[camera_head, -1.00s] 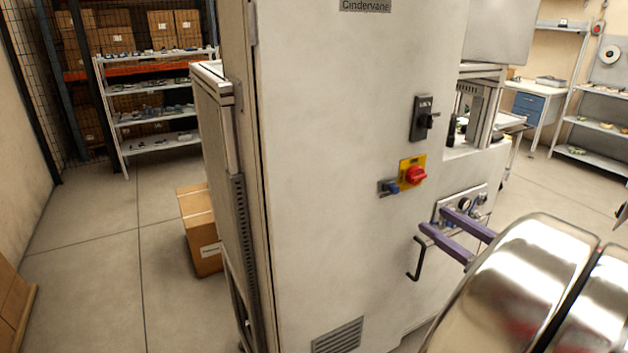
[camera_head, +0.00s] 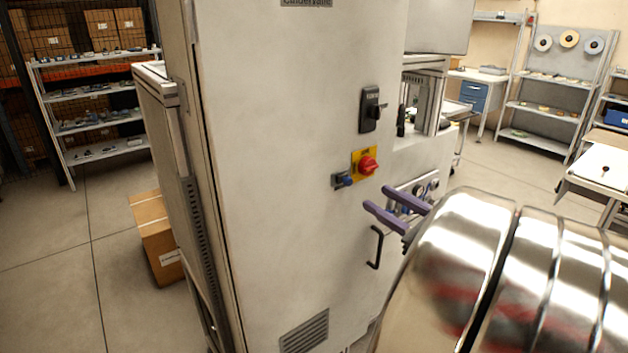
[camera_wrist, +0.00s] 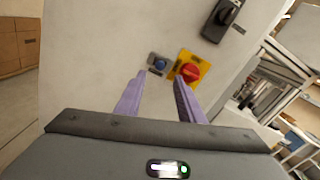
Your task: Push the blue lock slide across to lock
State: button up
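The blue lock slide (camera_head: 344,180) sits on a small grey plate at the left of a red rotary knob (camera_head: 367,166) on a yellow plate, on the tall white cabinet front. In the wrist view the blue slide (camera_wrist: 160,64) and the red knob (camera_wrist: 191,72) lie beyond my fingertips. My gripper (camera_head: 374,197) has two purple fingers that stand apart with nothing between them. It is below and to the right of the slide in the head view. In the wrist view my gripper (camera_wrist: 160,79) points toward the slide and knob; contact is not seen.
A black handle switch (camera_head: 371,108) is above the knob on the cabinet (camera_head: 270,160). A cardboard box (camera_head: 158,238) stands on the floor at left. Shelves stand behind.

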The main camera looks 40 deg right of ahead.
aim_at(350, 183)
jog(key=shift+w+a, duration=0.15)
jog(key=shift+w, duration=4.65)
jog(key=shift+c, duration=0.4)
grip_shut()
